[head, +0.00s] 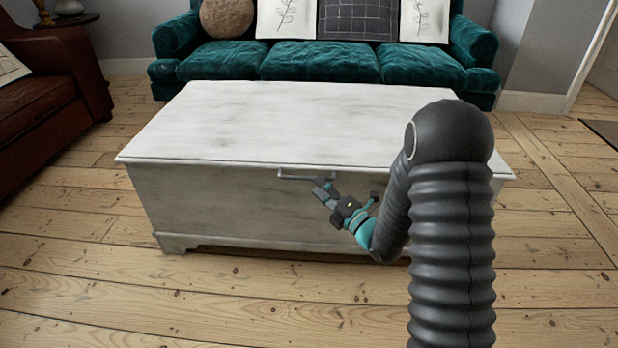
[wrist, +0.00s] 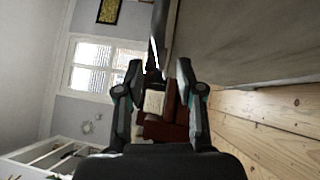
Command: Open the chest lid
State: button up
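The chest (head: 210,208) is a long whitewashed wooden box standing on the floor. Its lid (head: 270,120) lies flat and shut on top. A thin grey bar handle (head: 300,178) sits at the middle of the lid's front edge. My gripper (head: 324,190) is in front of the chest, close to the handle's right part. In the wrist view its two fingers (wrist: 159,74) stand apart, with a thin bar-like strip (wrist: 153,58) between or beyond them. I cannot tell whether a finger touches the handle. The chest front (wrist: 240,45) fills the upper right there.
A teal sofa (head: 320,62) with cushions stands close behind the chest. A brown leather armchair (head: 45,110) is at the left. Bare floorboards (head: 200,300) lie clear in front of the chest and to its right.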

aim_at(309, 177)
jog(key=shift+x, duration=2.5)
grip_shut()
jog(key=shift+d, duration=0.1)
